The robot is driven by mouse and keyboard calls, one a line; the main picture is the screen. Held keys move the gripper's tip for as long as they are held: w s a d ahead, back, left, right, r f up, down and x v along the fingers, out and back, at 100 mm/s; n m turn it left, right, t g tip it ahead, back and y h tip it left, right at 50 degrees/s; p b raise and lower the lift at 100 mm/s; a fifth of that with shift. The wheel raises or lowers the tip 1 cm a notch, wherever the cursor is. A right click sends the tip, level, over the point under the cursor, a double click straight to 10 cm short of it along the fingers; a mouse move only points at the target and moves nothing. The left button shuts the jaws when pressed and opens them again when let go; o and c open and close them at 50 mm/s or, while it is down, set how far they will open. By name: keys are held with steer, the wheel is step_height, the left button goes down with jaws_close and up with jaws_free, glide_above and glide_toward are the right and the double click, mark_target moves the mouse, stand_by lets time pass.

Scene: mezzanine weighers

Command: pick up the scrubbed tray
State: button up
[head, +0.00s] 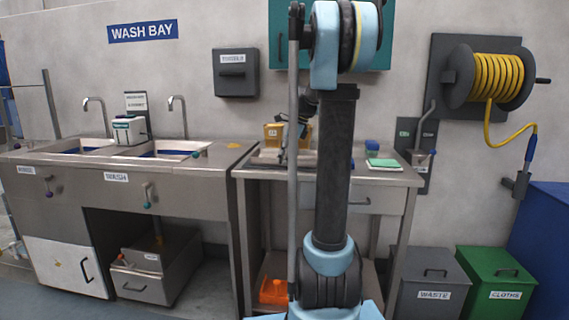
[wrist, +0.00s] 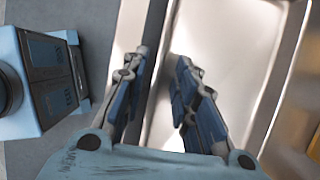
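The shiny metal tray (wrist: 232,45) lies under my gripper in the wrist view, its bright inner floor showing to the right of the fingers. Its near rim runs between the two fingers. My gripper (wrist: 160,75) is open, with blue-padded fingers apart on either side of that rim; I cannot tell whether they touch it. In the head view a part of the tray (head: 266,158) shows on the steel bench, left of my arm. My arm hides the rest of it and most of my gripper there.
The steel bench (head: 400,178) also holds amber containers (head: 272,133) at the back and a green pad (head: 383,163) at the right. A double sink unit (head: 215,170) stands to the left. Grey (head: 432,275) and green bins (head: 498,270) stand at the right.

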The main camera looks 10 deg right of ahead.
jaws_close()
steer(key=shift+r, duration=0.2)
